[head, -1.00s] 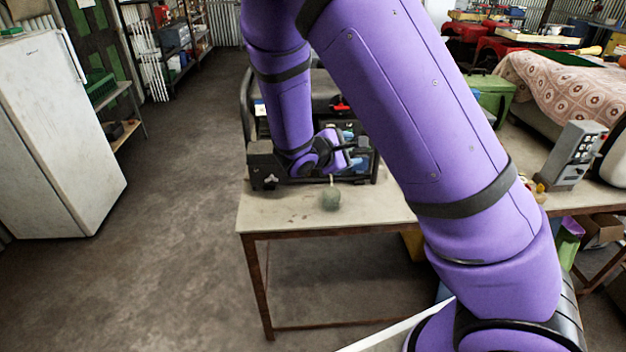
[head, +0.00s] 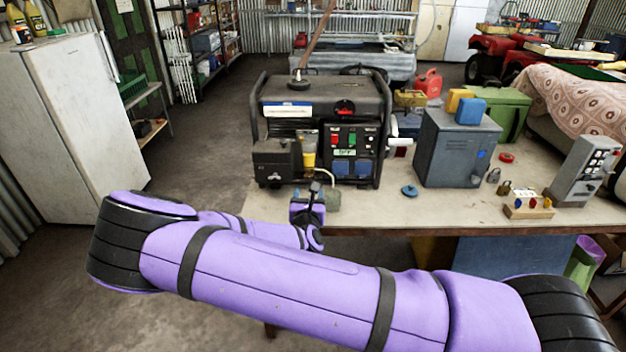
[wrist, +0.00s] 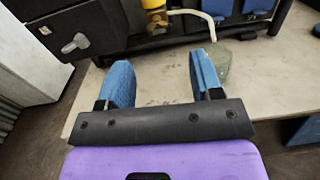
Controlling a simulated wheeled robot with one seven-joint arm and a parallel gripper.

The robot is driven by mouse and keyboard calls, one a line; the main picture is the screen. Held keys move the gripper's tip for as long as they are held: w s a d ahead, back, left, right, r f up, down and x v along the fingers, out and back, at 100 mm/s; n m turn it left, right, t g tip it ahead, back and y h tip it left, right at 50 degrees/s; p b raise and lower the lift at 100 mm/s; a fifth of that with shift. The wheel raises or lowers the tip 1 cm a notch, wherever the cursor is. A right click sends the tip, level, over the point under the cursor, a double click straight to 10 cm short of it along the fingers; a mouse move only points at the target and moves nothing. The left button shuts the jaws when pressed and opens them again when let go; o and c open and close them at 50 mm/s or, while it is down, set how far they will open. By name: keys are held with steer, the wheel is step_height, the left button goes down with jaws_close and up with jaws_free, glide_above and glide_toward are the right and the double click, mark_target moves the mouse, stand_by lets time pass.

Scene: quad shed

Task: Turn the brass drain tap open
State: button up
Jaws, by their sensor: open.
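A black generator (head: 318,93) stands on the table, its front panel facing me. An amber bowl (head: 309,160) hangs on its front; in the wrist view the bowl (wrist: 155,19) is at the top, partly cut off. A cream hose (head: 325,174) runs from beside the bowl towards a greenish jar (head: 333,198) on the table. In the head view the gripper (head: 307,192) is in front of the generator, below the bowl and left of the jar.
A grey metal box (head: 457,148), a blue knob (head: 409,190) and padlocks stand to the right on the table (head: 385,212). A black box (head: 277,160) with a grey latch (wrist: 75,43) juts out left of the bowl. Floor is clear at left.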

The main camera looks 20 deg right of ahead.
mark_target(308, 176)
steer(key=shift+n+y, duration=0.3)
steer(key=x, duration=1)
steer(key=shift+w+f, duration=0.15)
steer(key=shift+w, duration=0.2)
steer(key=c, duration=0.9)
